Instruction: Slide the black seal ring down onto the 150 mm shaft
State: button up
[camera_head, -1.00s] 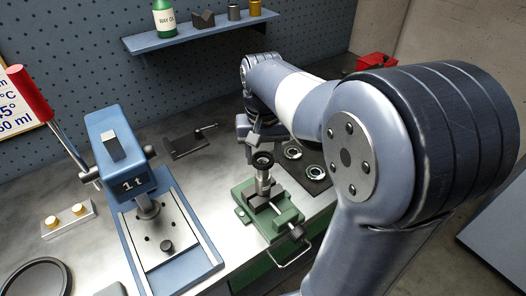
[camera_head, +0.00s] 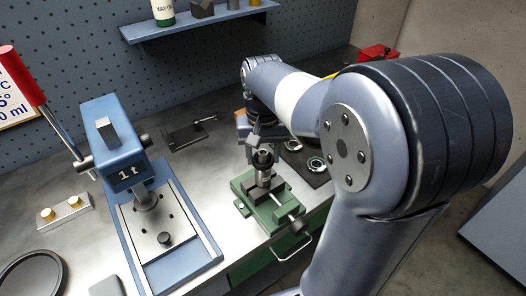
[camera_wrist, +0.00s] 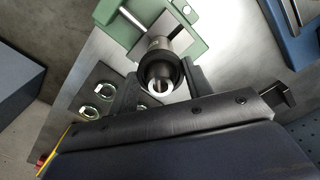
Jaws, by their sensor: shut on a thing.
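The black seal ring (camera_wrist: 161,71) sits between the two fingers of my gripper (camera_wrist: 160,88), which is shut on it. In the wrist view the ring surrounds the upper end of the bright metal shaft (camera_wrist: 160,44). In the head view the ring (camera_head: 263,157) is at the shaft's top, with part of the shaft (camera_head: 264,178) showing below it. The shaft stands upright in the green vise (camera_head: 284,215). How far the ring is down the shaft is hard to tell.
A dark mat with metal rings (camera_head: 316,164) lies right of the vise. A blue press (camera_head: 122,150) stands to the left. A flat black tool (camera_head: 190,135) lies behind. My forearm passes over the bench at the right.

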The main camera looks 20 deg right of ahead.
jog(key=shift+f, duration=0.55)
jog(key=o, duration=1)
jog(key=shift+r, duration=0.15)
jog(key=shift+c, duration=0.4)
notch_tip(320, 180, up, 9)
jog(key=p, duration=0.8)
